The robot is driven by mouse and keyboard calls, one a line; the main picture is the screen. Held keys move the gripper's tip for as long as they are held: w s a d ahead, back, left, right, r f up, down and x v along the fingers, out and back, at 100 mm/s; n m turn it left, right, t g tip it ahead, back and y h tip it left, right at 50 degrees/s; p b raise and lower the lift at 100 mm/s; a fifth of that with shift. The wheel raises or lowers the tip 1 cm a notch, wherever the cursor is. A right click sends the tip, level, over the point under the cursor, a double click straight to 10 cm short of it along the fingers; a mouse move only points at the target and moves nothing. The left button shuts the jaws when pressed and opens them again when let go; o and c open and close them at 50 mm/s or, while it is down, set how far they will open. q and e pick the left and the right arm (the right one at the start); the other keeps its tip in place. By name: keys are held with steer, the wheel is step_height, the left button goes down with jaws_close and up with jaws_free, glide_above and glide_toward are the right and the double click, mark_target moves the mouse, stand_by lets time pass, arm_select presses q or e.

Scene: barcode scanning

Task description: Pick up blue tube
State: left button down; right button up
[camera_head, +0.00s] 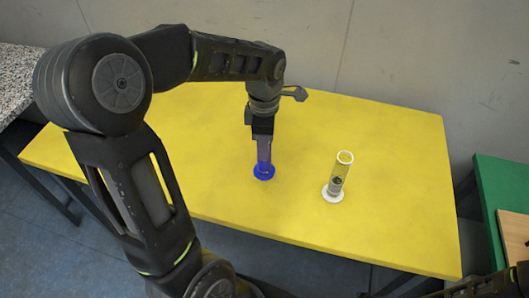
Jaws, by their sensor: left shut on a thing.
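The blue tube (264,172) stands upright on the yellow table (400,200), on a round blue base. My left gripper (263,137) comes down from above and is shut on the upper part of the blue tube. The tube's top is hidden by the gripper. I cannot tell whether its base still touches the table. Part of my right arm shows at the lower right corner; its gripper is not clearly visible.
A clear tube with a white rim and white base (338,178) stands to the right of the blue tube, apart from it. A green table (495,190) is at the right edge and a speckled counter (15,75) at the left. The yellow table is otherwise clear.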

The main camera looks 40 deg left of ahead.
arm_select(q)
step_height(320, 180, up, 7)
steer(key=shift+f, duration=0.2)
stand_by(0.6)
